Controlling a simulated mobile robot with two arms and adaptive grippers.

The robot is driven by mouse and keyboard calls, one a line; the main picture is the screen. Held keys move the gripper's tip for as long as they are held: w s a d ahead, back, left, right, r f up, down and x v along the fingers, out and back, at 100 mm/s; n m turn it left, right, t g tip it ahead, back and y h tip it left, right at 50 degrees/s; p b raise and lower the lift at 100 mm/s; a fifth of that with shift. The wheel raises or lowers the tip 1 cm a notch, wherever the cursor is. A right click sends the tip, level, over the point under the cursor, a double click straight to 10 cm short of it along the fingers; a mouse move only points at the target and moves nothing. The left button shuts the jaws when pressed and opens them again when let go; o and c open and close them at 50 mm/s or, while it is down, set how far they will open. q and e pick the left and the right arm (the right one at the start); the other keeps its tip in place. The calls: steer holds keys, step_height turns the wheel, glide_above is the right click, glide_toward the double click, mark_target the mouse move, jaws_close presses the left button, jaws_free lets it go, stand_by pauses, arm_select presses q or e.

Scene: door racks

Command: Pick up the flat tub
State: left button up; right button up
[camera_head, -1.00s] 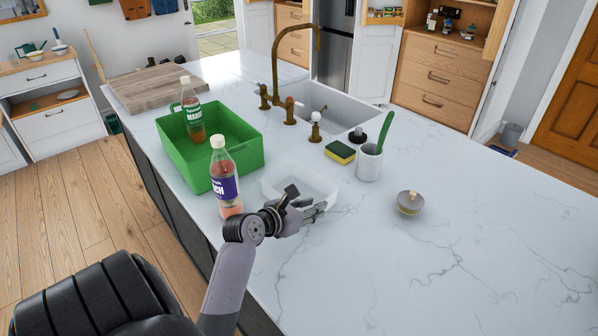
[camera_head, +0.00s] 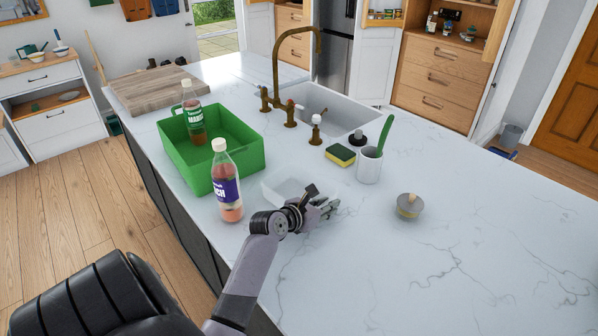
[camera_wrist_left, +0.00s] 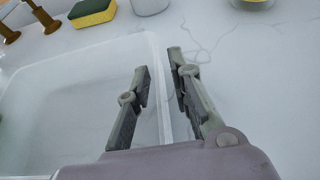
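The flat tub (camera_head: 279,188) is a low, translucent whitish container on the white marble counter, partly hidden behind my left gripper (camera_head: 325,207) in the head view. In the left wrist view the tub (camera_wrist_left: 70,100) fills the left side. There my left gripper (camera_wrist_left: 158,66) is open, with one finger over the tub's inside and the other outside, so its side wall runs between them. A gap shows between the fingers and the wall; whether either touches it I cannot tell. My right gripper is not in view.
A bottle with a purple label (camera_head: 228,190) stands close left of the tub. A green bin (camera_head: 240,160) holding another bottle (camera_head: 193,118) is behind it. The right counter is clear.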

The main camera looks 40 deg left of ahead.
arm_select(q)
jaws_close()
stand_by(0.5)
